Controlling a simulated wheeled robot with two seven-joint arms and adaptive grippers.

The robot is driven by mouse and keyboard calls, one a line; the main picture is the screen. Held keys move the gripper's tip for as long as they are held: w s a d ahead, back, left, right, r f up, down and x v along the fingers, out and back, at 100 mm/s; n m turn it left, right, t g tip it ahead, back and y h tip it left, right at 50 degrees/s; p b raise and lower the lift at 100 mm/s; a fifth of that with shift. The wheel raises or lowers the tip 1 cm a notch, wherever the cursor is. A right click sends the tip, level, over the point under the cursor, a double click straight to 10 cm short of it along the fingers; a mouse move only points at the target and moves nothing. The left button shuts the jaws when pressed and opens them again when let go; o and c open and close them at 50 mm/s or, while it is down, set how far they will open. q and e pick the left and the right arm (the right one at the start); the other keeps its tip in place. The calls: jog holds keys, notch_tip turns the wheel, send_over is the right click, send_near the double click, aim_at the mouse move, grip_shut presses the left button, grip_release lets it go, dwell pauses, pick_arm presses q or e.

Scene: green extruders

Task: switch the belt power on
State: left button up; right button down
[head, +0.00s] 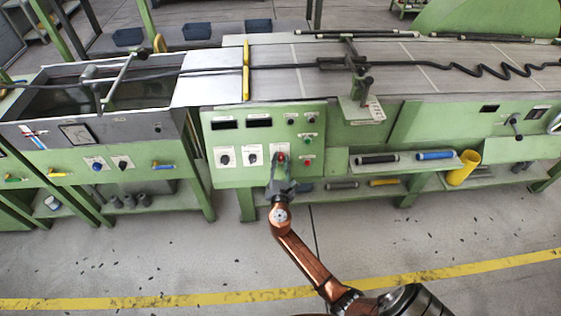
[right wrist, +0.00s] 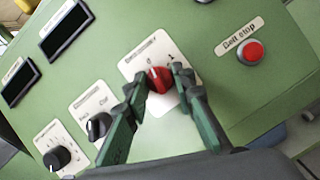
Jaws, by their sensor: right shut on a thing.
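A red rotary knob (head: 281,157) on a white plate sits low on the green control panel (head: 225,115). In the right wrist view the red knob (right wrist: 159,79) has a plate marked 0 and 1 around it, and its pale pointer line appears to be toward the 0. My right gripper (head: 281,172) reaches up to it from below. In the right wrist view its two fingers (right wrist: 156,84) are on either side of the knob and shut on it. The plate's small heading is too blurred to read. My left gripper is not in view.
A red button labelled Belt stop (right wrist: 252,51) is right of the knob. Black selector knobs (right wrist: 98,126) are to its left. Dark displays (head: 224,124) sit above.

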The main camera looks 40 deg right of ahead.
jog(key=m, duration=0.2)
jog(key=m+g+h, duration=0.1)
jog(key=m, duration=0.1)
jog(key=shift+w+a+m+g, duration=0.1)
jog(key=shift+a+m+g, duration=0.05)
jog(key=shift+m+g, duration=0.15)
jog(key=m+g, duration=0.1)
jog(key=m, duration=0.2)
jog(key=m+g, duration=0.1)
jog(key=m, duration=0.1)
jog(key=shift+r+m, duration=0.1)
jog(key=shift+m, duration=0.3)
jog(key=shift+m+g+p, duration=0.3)
jog(key=shift+m, duration=0.1)
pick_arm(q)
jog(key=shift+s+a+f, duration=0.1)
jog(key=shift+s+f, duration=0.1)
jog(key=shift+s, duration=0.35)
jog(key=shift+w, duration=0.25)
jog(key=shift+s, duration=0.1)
pick_arm(e)
jog(key=c, duration=2)
grip_release()
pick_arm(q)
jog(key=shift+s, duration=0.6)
pick_arm(e)
jog(key=o, duration=0.4)
